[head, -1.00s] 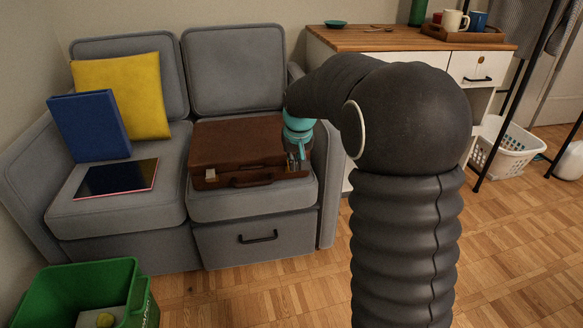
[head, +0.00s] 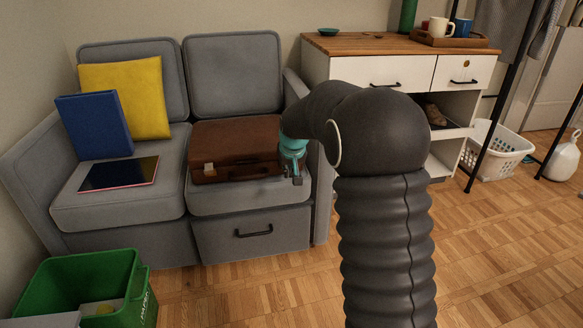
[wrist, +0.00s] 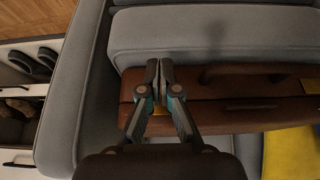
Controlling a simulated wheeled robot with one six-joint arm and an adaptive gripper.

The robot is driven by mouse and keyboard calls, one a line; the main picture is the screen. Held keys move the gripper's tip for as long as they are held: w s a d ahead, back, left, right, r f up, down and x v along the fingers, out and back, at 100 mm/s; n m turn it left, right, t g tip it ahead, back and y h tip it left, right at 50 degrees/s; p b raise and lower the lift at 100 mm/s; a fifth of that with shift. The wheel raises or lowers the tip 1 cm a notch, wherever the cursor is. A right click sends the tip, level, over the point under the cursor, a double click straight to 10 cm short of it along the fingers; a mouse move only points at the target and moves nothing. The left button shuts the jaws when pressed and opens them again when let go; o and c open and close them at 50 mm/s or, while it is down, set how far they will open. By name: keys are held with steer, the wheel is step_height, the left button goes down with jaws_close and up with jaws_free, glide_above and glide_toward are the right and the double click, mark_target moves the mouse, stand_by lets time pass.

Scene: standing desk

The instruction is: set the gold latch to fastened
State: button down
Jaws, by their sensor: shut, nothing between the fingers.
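A closed brown briefcase (head: 235,142) lies on the right seat of the grey sofa; it also shows in the wrist view (wrist: 225,88). One gold latch (head: 209,168) is at the left of its front side, seen near the right edge of the wrist view (wrist: 310,86). Another gold patch, apparently a second latch (wrist: 161,110), shows between my finger linkages. I cannot tell either latch's setting. My gripper (head: 293,178) is at the briefcase's right front corner. In the wrist view my gripper (wrist: 160,66) is shut and empty, its tips near the front edge; contact is unclear.
The sofa's right armrest (head: 321,165) stands close beside my gripper. A wooden-topped white cabinet (head: 355,70) is to the right. A blue book, a tablet (head: 120,174) and a yellow cushion (head: 147,95) are on the left seat. A green bin (head: 85,290) stands in front.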

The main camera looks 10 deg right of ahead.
steer(key=shift+r, duration=0.25)
steer(key=shift+r+p, duration=0.65)
steer(key=shift+s, duration=0.15)
steer(key=s, duration=1.3)
steer(key=shift+s+b, duration=0.4)
steer(key=shift+b, duration=0.05)
